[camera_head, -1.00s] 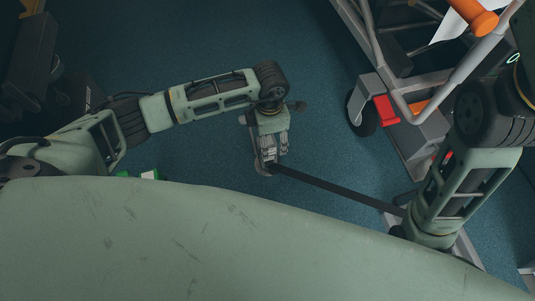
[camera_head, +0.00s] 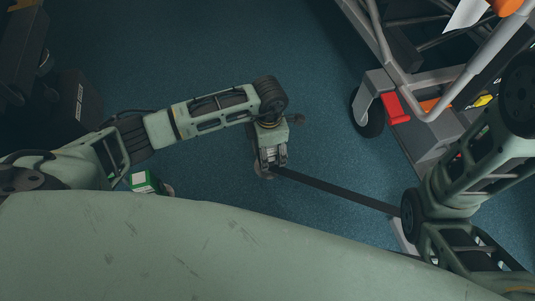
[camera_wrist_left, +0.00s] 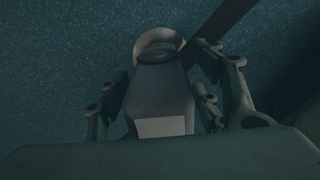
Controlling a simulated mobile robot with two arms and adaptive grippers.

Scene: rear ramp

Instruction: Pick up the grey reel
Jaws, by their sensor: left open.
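A grey body (camera_wrist_left: 160,95), which looks like the grey reel, has a pale ring at its far end and a pale patch at its near end. In the left wrist view it lies between the fingers of my left gripper (camera_wrist_left: 163,75). The gripper is open, with a finger on each side; I cannot tell whether either touches. In the head view my left gripper (camera_head: 272,162) points down over the reel (camera_head: 261,172), which is mostly hidden. A dark strap (camera_head: 340,193) runs from there to the right, behind my right arm. My right gripper is not visible.
A grey metal cart (camera_head: 425,130) with a black caster (camera_head: 367,114) stands at the upper right. A green and white box (camera_head: 146,182) lies at the left, partly behind my body. Dark equipment (camera_head: 75,100) stands at the far left. The blue floor between is clear.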

